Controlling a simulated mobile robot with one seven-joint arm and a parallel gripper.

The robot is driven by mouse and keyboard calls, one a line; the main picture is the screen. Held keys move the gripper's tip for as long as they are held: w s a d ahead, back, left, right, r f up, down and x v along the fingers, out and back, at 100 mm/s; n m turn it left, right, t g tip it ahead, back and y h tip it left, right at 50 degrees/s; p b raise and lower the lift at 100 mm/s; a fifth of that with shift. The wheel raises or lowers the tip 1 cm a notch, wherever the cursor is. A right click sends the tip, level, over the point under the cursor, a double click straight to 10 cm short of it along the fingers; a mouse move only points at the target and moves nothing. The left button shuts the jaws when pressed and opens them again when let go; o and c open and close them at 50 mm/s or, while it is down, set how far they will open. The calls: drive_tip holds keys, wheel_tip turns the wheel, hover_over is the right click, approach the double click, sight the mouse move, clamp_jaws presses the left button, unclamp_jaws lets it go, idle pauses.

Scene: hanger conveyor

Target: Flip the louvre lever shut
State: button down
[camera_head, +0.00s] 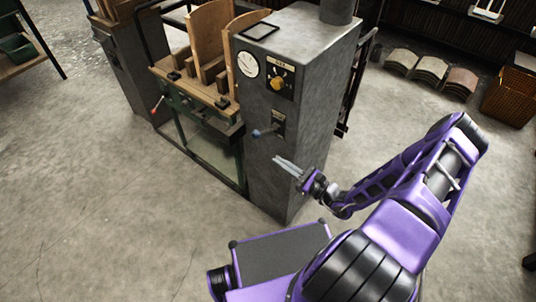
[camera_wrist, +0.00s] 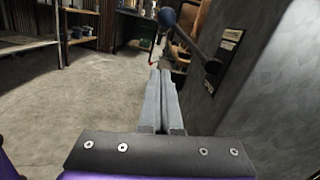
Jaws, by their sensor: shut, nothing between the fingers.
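The louvre lever (camera_head: 262,132) sticks out from the front face of the grey metal cabinet (camera_head: 268,180), with a dark blue ball knob at its free end. In the wrist view the lever (camera_wrist: 168,17) runs from its mount on the cabinet wall, beside a small label plate, up and left to the knob. My gripper (camera_head: 279,161) is shut and empty, a little below and to the right of the lever in the head view. In the wrist view the shut fingertips (camera_wrist: 162,76) lie below the knob, and I see no clear contact.
Above the lever are a yellow knob (camera_head: 278,84) and a round gauge (camera_head: 248,64) on the cabinet. A green-framed bench (camera_head: 197,95) with wooden forms and a red-tipped handle (camera_head: 157,105) stands to the left. The floor (camera_head: 110,200) at left is clear.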

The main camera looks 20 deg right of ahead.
drive_tip(key=shift+v, duration=2.05)
drive_tip(key=shift+a, duration=0.1)
